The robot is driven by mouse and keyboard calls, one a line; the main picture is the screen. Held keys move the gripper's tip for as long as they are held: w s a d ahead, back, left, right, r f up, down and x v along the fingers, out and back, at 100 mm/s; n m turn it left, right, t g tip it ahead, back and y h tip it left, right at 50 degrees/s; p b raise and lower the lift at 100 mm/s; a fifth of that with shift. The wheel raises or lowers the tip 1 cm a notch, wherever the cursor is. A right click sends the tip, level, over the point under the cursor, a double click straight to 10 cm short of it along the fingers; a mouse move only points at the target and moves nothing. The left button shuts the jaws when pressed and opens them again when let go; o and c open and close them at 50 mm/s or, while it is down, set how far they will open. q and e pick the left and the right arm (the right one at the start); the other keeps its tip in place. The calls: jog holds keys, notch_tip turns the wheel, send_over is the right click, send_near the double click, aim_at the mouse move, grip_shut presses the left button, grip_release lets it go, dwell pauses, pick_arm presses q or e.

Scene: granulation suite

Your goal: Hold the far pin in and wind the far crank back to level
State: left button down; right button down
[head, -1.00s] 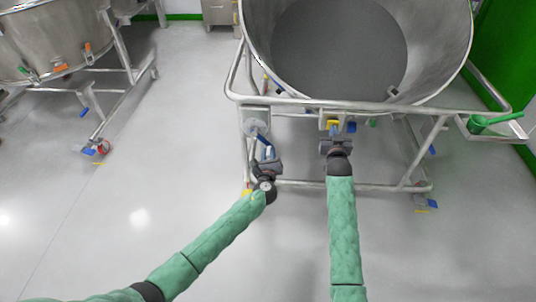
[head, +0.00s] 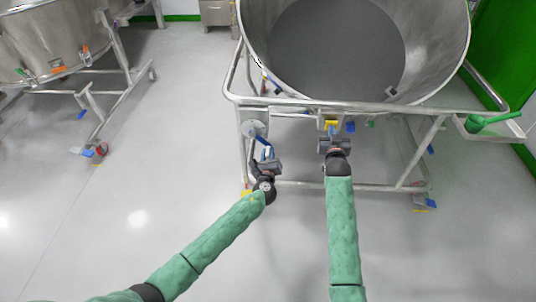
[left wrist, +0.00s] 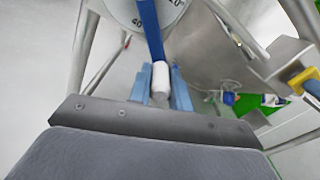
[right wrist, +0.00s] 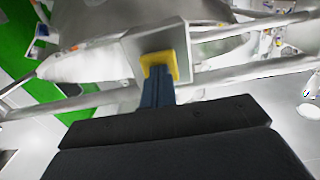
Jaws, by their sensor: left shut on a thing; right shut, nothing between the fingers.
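The crank has a blue arm (left wrist: 150,30) on a round dial (head: 254,128) with number marks, on the left of the steel bin's front frame. The arm slants down from the dial to a white handle (left wrist: 161,74). My left gripper (head: 267,153) is shut on this handle, with a blue finger on each side of it. The yellow pin (right wrist: 158,62) sits on a grey block on the frame's front rail, right of the crank. My right gripper (right wrist: 158,88) is shut and empty, its fingertips right at the pin, seemingly against it. The pin's depth is unclear.
The big steel bin (head: 425,70) stands behind the front rail (head: 385,106). A tray (head: 480,131) with a green scoop (head: 490,122) hangs at its right. Another steel vessel (head: 45,45) stands at the far left. The floor between is clear.

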pick_arm(q)
jog(key=shift+d+r, duration=0.5)
jog(key=shift+r, duration=0.3)
jog(key=shift+d+r, duration=0.5)
jog(key=shift+r, duration=0.3)
dwell(1.3)
pick_arm(e)
jog(key=shift+r, duration=0.1)
dwell(0.9)
pick_arm(q)
jog(key=shift+f, duration=0.15)
pick_arm(e)
jog(key=s, duration=0.8)
dwell(0.6)
pick_arm(q)
jog(key=c, duration=1.1)
grip_release()
jog(key=shift+s, duration=5)
